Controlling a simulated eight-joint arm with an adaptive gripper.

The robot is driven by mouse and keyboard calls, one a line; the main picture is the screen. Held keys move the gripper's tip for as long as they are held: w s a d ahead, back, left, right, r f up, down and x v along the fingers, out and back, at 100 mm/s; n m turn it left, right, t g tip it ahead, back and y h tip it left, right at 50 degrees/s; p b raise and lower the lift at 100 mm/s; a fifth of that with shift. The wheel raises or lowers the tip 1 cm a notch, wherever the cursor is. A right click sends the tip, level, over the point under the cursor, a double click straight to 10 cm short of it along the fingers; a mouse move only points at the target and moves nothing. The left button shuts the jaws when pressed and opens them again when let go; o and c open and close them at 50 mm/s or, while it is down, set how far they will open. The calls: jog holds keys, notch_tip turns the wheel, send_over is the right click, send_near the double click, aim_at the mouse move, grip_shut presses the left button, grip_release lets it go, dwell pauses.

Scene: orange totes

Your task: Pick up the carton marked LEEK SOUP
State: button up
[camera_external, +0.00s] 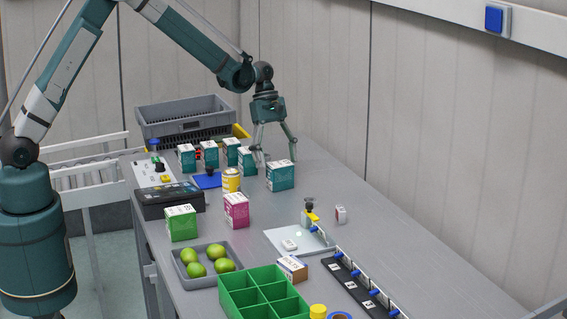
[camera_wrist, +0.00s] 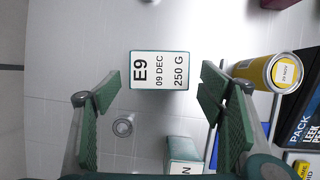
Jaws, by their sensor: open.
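Teal cartons with white tops stand at the back of the table, one at the right (camera_external: 280,178) and several to its left, including one near my gripper (camera_external: 247,163). No LEEK SOUP name is readable on any carton. My gripper (camera_external: 275,150) is open and empty, pointing down above the table beside the rightmost carton. In the wrist view a carton top (camera_wrist: 160,70) marked E9, 09 DEC, 250 G lies between and beyond my open fingers (camera_wrist: 158,92). Its front name is hidden. A second teal carton (camera_wrist: 183,150) shows below, partly cut by the gripper.
A yellow can (camera_external: 231,180) stands left of the rightmost carton; it also shows in the wrist view (camera_wrist: 255,72). A black box (camera_external: 170,201) reads PACK LEEK in part. A green carton (camera_external: 181,223), magenta carton (camera_external: 236,210) and green divided crate (camera_external: 235,298) are nearer.

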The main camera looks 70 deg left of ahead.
aim_at(280, 173)
jog(key=shift+x, duration=2.6)
jog(key=c, duration=1.2)
jog(key=shift+r, duration=0.15)
jog(key=shift+r, duration=4.9)
